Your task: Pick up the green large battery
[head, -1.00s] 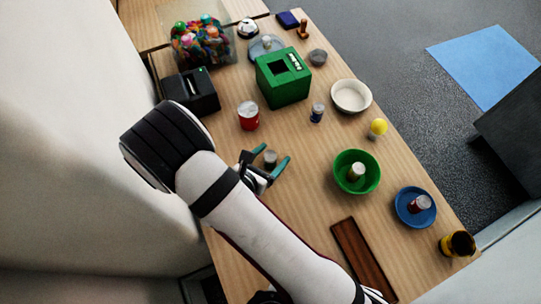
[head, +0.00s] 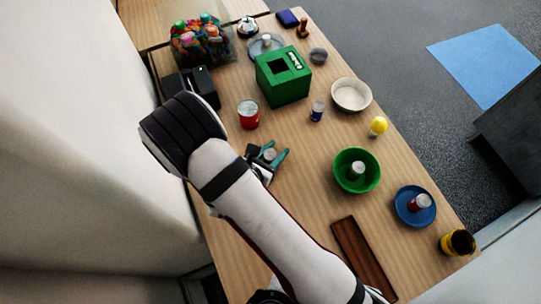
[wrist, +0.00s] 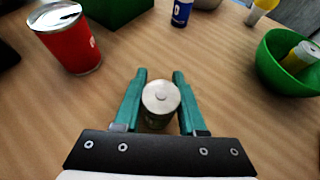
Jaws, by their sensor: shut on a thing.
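The green large battery (wrist: 161,98) stands between the two teal fingers of my gripper (wrist: 160,75) in the wrist view. Its silver top faces the camera and its dark green side shows only a little below. In the head view my gripper (head: 276,150) is low over the left part of the table, with the battery's grey top (head: 269,155) between its fingers. The gripper is shut on the battery. I cannot tell whether the battery's base touches the table.
A red can (head: 249,115) stands beyond my gripper. A green box (head: 284,88) and a small blue battery (head: 317,111) are farther back. A green bowl (head: 345,184) holding another battery (head: 357,168) and a blue plate (head: 405,214) are to the right. Bare wood lies between gripper and bowl.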

